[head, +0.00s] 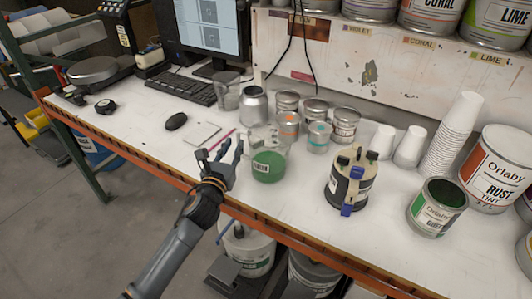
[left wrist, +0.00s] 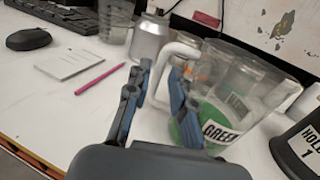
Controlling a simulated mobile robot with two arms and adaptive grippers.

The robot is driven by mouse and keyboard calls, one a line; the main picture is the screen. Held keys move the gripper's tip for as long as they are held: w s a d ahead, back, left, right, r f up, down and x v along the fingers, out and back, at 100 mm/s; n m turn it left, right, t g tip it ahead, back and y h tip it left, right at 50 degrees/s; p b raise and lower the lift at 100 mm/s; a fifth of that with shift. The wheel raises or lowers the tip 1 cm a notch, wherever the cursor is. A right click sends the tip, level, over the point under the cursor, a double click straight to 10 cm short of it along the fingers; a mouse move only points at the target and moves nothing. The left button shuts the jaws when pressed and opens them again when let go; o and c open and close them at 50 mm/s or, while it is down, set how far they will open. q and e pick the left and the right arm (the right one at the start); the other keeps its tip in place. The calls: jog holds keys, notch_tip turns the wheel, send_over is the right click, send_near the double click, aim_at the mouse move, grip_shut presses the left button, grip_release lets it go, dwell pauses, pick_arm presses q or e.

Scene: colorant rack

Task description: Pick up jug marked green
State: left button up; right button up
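The jug marked green (head: 268,166) is a clear jug with green liquid in the bottom and a white label. It stands upright on the white bench, and the label reads "GREEN" in the left wrist view (left wrist: 222,125). Its pale handle (left wrist: 165,68) faces my left gripper (head: 229,152). The left gripper is open, just left of the jug. In the left wrist view its fingers (left wrist: 159,72) stand apart with the handle seen between and just beyond them; I cannot tell whether they touch it. My right gripper is not in view.
Small tins (head: 289,126) and a silver bottle (head: 254,106) stand close behind the jug. A pink pencil (head: 221,140), notepad (head: 201,133) and mouse (head: 176,121) lie left. The orange bench edge runs below.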

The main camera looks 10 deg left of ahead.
aim_at(238, 139)
pick_arm(q)
jog(key=w, duration=0.2)
jog(key=w+p, duration=0.1)
jog(key=w, duration=0.1)
jog(key=shift+w+d, duration=0.2)
jog(key=shift+w, duration=0.2)
grip_shut()
jog(key=shift+s, duration=0.1)
